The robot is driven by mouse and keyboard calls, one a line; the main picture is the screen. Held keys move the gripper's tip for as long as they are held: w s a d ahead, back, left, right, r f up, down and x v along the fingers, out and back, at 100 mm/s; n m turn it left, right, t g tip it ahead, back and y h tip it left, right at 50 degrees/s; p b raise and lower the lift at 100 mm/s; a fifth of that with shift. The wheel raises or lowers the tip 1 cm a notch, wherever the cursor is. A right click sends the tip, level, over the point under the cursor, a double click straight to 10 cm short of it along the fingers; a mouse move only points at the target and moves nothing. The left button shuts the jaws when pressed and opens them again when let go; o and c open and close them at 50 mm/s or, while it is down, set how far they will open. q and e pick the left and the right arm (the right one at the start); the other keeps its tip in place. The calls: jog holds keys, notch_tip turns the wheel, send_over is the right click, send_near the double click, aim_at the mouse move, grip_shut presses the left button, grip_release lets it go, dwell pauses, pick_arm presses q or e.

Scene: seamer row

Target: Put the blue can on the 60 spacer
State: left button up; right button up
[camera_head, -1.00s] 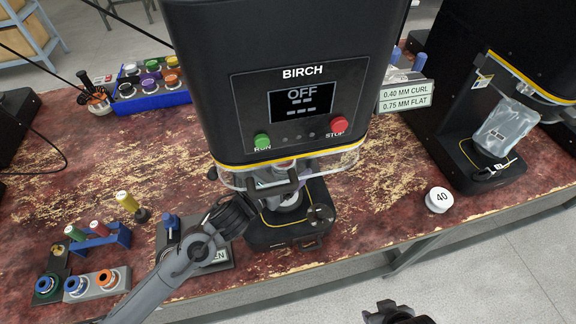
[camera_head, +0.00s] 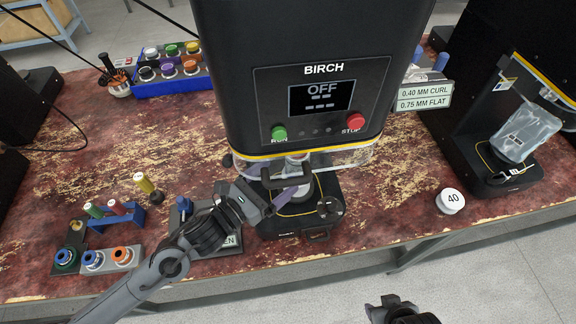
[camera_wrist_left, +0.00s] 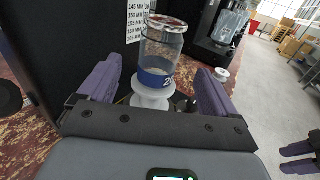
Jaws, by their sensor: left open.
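In the left wrist view a clear can (camera_wrist_left: 161,52) with a blue band stands upright on a white spacer (camera_wrist_left: 150,99); its number is not readable. They stand in the BIRCH machine (camera_head: 318,75), where the head view shows the can only partly behind the clear guard. My left gripper (camera_head: 277,192) is open at the machine's front. In the wrist view its purple fingers (camera_wrist_left: 160,78) are on either side of the can's lower part and the spacer, with gaps. My right gripper (camera_head: 392,308) is low in the head view, and its fingers look apart in the wrist view (camera_wrist_left: 298,157).
A white spacer marked 40 (camera_head: 451,200) lies on the table at right. A second machine (camera_head: 500,120) stands beyond it. A blue rack (camera_head: 170,82) of coloured items is at back left. Holders with coloured rollers (camera_head: 110,258) are at front left.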

pick_arm(q)
jog(key=s+a+f+m+g+y, duration=0.4)
jog(key=s+a+f+m+y, duration=0.2)
jog(key=s+m, duration=0.6)
jog(key=s+a+f+m+g+y, duration=0.5)
jog(key=s+a+f+m, duration=0.5)
jog(key=m, duration=0.7)
jog(key=s+a+y, duration=0.1)
jog(key=s, duration=0.2)
jog(key=shift+f, duration=0.35)
jog(key=shift+r, duration=0.1)
notch_tip(320, 180, up, 41)
jog(key=p, duration=4.1)
